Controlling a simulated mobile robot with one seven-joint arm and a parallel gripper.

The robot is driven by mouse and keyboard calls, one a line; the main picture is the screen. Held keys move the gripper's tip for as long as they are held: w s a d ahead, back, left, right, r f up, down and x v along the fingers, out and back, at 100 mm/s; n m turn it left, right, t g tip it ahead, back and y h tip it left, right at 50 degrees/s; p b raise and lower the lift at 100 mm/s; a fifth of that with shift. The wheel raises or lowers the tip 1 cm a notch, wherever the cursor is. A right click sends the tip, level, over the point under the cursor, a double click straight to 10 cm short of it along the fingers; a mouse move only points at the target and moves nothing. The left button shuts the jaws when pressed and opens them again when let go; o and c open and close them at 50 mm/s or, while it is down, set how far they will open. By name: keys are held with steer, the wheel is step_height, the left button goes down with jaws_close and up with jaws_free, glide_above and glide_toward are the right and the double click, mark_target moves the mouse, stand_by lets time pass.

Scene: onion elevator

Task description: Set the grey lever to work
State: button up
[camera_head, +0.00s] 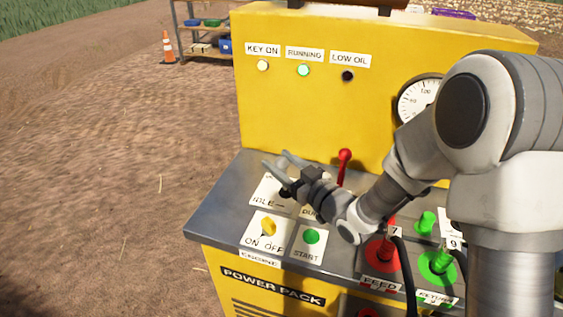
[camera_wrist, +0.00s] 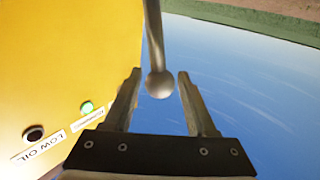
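The grey lever (camera_wrist: 155,35) shows in the wrist view as a thin rod with a round grey knob (camera_wrist: 160,84) at its end. My gripper (camera_wrist: 158,77) is open, with one finger on each side of the knob and a small gap on both sides. In the head view my gripper (camera_head: 275,158) is over the left part of the panel, above the plate marked IDLE (camera_head: 268,202). The lever cannot be made out in the head view. The word WORK is not visible there; the gripper covers part of the plate.
A red lever (camera_head: 344,158) stands just right of my gripper. The yellow key switch (camera_head: 267,227) and green START button (camera_head: 311,236) are in front. The KEY ON lamp (camera_head: 263,65) and green RUNNING lamp (camera_head: 304,70) look lit; the LOW OIL lamp (camera_head: 347,76) is dark.

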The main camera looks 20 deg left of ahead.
jaws_close()
stand_by(1.1)
